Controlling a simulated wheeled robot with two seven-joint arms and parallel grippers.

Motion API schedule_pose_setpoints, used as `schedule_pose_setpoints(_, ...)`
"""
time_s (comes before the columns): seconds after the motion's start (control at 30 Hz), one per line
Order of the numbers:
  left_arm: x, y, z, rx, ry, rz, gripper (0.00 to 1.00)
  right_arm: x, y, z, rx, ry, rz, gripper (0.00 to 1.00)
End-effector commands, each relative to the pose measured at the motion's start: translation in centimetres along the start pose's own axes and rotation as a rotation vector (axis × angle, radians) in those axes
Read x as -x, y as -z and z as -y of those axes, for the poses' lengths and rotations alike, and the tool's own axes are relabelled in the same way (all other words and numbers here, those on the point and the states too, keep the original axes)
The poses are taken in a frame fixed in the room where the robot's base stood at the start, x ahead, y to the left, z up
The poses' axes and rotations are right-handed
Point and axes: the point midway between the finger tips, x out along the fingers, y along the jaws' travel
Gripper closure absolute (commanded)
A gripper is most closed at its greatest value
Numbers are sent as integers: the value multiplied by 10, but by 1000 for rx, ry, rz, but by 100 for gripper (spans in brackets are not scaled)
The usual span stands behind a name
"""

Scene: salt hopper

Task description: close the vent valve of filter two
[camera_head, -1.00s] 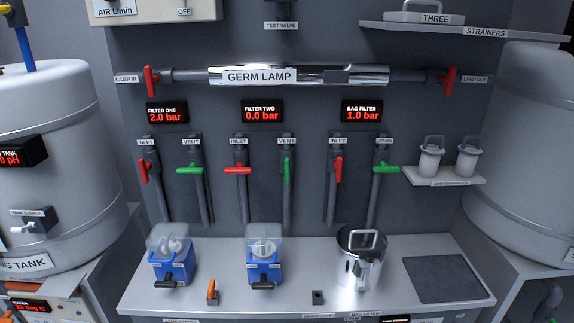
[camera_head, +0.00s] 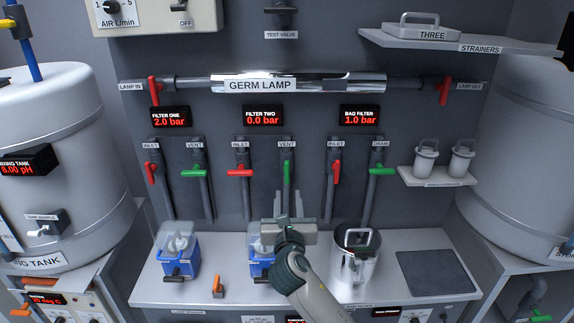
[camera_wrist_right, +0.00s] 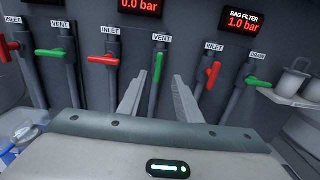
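The vent valve of filter two has a green handle (camera_head: 287,173) that stands upright, in line with its grey pipe, under the VENT label. It also shows in the right wrist view (camera_wrist_right: 158,67), between and beyond the fingers. The filter two display (camera_head: 262,116) reads 0.0 bar. My right gripper (camera_head: 287,204) is open and empty, with its fingers pointing at the wall just below the green handle. In the right wrist view the fingers (camera_wrist_right: 158,95) are spread either side of the vent pipe, apart from the handle. My left gripper is not in view.
The red inlet handle (camera_head: 240,172) of filter two lies crosswise to the left. The red bag filter inlet handle (camera_head: 336,172) is upright to the right. Below stand a blue filter housing (camera_head: 258,268), partly hidden by my arm, and a steel bag filter pot (camera_head: 352,265).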

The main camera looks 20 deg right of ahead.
Motion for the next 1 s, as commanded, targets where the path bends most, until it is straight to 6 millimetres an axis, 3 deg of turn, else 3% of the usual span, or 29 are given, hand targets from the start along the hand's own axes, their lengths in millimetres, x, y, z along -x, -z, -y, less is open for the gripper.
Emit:
schedule_pose_setpoints(0.37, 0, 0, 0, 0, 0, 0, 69, -1, 0, 0, 0, -1, -1, 69)
schedule_pose_setpoints(0.57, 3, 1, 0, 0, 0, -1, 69, -12, 0, 0, 0, 0, -2, 69)
schedule_pose_setpoints(1.0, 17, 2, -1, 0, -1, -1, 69, -76, -1, 0, -1, 1, -3, 69)
